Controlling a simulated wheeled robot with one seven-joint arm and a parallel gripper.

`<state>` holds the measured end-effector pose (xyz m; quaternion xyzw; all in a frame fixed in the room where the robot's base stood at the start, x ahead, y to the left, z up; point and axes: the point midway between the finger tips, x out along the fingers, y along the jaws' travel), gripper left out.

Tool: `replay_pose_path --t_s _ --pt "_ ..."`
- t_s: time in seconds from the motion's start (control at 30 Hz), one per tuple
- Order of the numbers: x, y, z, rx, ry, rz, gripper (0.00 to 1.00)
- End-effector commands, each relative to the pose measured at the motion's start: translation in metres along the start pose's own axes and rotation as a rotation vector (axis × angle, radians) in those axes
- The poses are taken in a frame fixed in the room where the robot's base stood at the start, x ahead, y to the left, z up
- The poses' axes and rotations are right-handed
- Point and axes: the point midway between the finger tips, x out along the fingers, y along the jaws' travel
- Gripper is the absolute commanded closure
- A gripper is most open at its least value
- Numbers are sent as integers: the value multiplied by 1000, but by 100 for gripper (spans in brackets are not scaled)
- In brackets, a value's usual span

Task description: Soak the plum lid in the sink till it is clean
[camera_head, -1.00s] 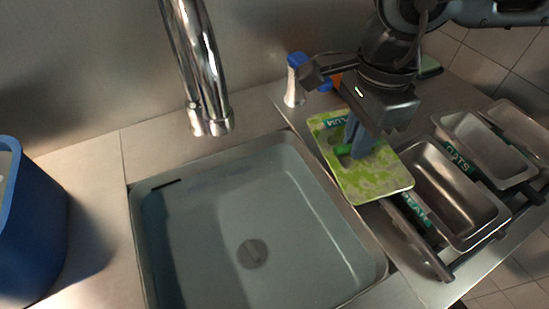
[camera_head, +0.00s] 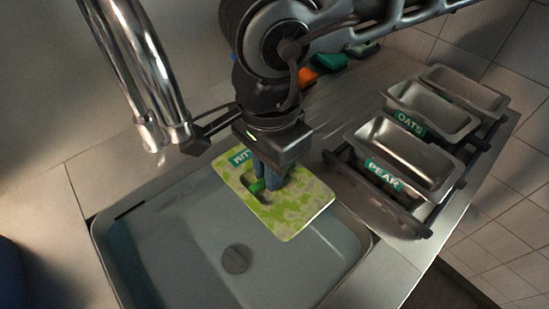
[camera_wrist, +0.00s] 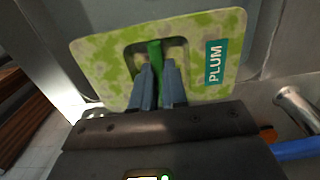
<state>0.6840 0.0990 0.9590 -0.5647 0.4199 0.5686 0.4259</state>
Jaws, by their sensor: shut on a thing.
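The plum lid (camera_head: 292,212) is a flat light-green plate with yellowish-green blotches and a teal PLUM label. It also shows in the wrist view (camera_wrist: 110,62), with its green handle between the fingers. My gripper (camera_head: 266,186) is shut on the handle; in the wrist view the blue-grey fingertips (camera_wrist: 158,78) pinch it. The lid is held roughly level above the right back part of the sink (camera_head: 190,246). The sink is a grey-blue basin with a round drain. Whether it holds water, I cannot tell.
A chrome faucet (camera_head: 140,75) hangs over the sink's back left, close to my gripper. A rack with steel pans labelled PEAR (camera_head: 385,175) and OATS (camera_head: 410,122) stands on the right. A blue container (camera_head: 12,275) is at the far left. Orange (camera_head: 307,78) and green items lie behind.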

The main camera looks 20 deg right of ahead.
Motion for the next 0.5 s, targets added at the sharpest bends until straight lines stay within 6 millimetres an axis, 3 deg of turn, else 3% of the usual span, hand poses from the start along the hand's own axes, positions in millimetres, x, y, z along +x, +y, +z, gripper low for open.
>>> replay_pose_path --t_s 0.5 --pt "41 0 -4 7 8 2 100"
